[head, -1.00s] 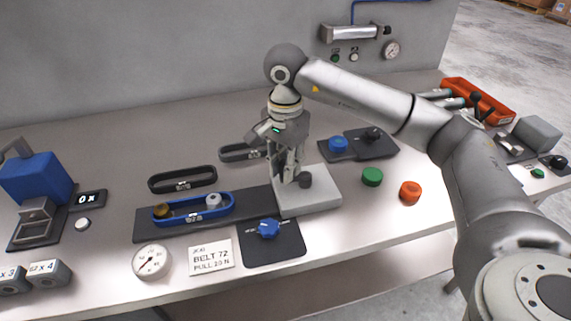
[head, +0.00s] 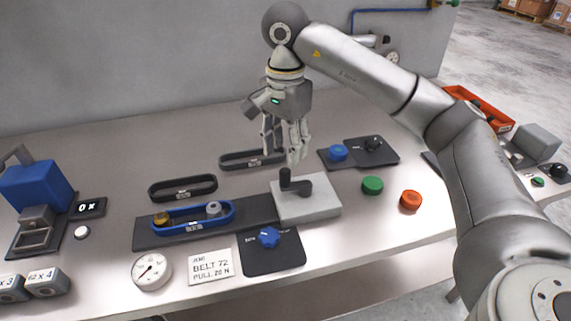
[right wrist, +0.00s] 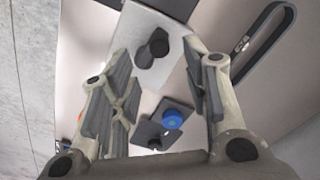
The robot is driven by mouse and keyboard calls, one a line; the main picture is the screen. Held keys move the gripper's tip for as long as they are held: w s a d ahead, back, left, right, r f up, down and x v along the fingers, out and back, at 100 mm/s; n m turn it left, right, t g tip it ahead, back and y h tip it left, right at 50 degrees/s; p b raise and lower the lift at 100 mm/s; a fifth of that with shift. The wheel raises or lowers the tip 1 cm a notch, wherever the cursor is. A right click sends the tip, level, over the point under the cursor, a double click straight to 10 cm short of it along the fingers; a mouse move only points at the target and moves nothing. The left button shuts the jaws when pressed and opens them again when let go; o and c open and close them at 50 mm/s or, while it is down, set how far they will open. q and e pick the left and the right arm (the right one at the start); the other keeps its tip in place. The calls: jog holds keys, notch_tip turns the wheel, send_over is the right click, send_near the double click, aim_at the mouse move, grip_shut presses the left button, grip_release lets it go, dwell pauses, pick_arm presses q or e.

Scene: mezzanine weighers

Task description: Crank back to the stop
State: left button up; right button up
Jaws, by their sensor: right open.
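The dark crank (head: 303,187) sits on a pale grey block (head: 318,211) at the right end of the dark belt base (head: 150,235). Its upright knob is on the left and its short arm runs right. A blue belt (head: 190,224) loops round a brass pulley (head: 161,217) and a grey pulley (head: 213,208). A round dial (head: 151,271) lies in front. My right gripper (head: 284,157) is open and empty, pointing down above and just behind the crank. In the right wrist view the crank (right wrist: 152,47) shows between the open fingers, apart from them. My left gripper is out of view.
A card (head: 211,267) reads "BELT 72, PULL 20 N". A blue knob (head: 269,237) is on a dark plate beside it. Two black belts lie behind, one (head: 183,188) left of the gripper. Green (head: 372,185) and orange (head: 410,200) buttons stand right of the block.

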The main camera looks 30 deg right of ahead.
jog(key=shift+r, duration=2.1)
